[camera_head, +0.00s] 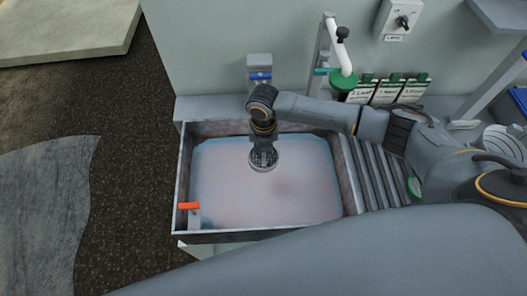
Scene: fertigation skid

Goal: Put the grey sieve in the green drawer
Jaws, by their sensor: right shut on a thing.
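The grey sieve (264,165) is a small round mesh piece over the sink basin's pinkish liquid. My right gripper (262,153) points down over the basin and is shut on the sieve, partly covering it from above. I cannot tell whether the sieve touches the liquid. I cannot make out a green drawer in this view. My left gripper is not in view.
The sink (182,185) has raised walls and an orange-handled valve (189,206) at its front left corner. A ribbed drainboard (373,172) adjoins it on the right. Behind stand a white pipe (340,50), a blue-marked fixture (259,75) and several labelled packets (387,93).

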